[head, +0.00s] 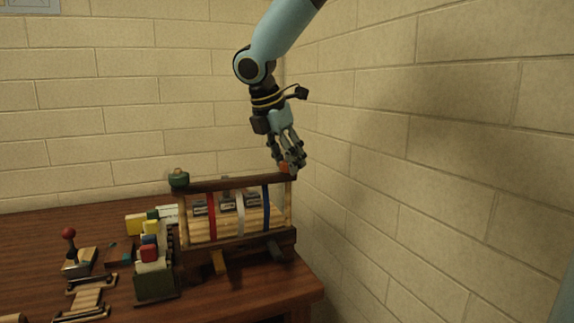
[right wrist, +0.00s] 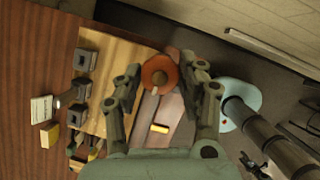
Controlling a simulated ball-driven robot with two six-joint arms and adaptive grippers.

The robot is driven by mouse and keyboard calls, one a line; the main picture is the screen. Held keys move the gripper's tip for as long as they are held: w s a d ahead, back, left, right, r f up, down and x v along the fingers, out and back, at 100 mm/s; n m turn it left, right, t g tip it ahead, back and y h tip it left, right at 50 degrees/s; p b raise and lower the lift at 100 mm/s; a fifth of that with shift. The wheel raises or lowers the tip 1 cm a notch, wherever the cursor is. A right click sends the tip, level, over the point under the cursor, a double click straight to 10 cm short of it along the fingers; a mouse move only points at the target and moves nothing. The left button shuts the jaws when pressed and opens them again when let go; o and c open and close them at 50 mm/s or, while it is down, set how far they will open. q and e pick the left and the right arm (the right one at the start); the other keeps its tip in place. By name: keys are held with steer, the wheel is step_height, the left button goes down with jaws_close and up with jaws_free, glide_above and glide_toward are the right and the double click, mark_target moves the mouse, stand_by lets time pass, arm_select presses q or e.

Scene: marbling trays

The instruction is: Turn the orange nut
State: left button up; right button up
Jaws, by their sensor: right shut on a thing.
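The orange nut (head: 285,167) sits at the right end of the dark top rail (head: 235,184) of a wooden frame. It is partly hidden by my fingers in the head view. In the right wrist view the orange nut (right wrist: 158,82) is round, with a small stud in its middle. My right gripper (head: 291,162) comes down from above and is shut on the nut; in the right wrist view its two fingers (right wrist: 160,72) stand on either side of it. My left gripper is not in view.
A green nut (head: 179,179) tops the frame's left end. Red, white and blue bands cross the frame. Coloured blocks (head: 149,252) and a red-knobbed lever (head: 69,234) stand to the left on the brown table (head: 30,255). A brick wall (head: 400,150) is close on the right.

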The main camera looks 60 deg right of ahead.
steer(key=shift+m+g+y+b, duration=0.3)
steer(key=shift+m+g+b, duration=0.3)
steer(key=shift+m+b, duration=0.7)
steer(key=shift+m, duration=0.5)
steer(key=o, duration=1.1)
step_height(320, 180, up, 10)
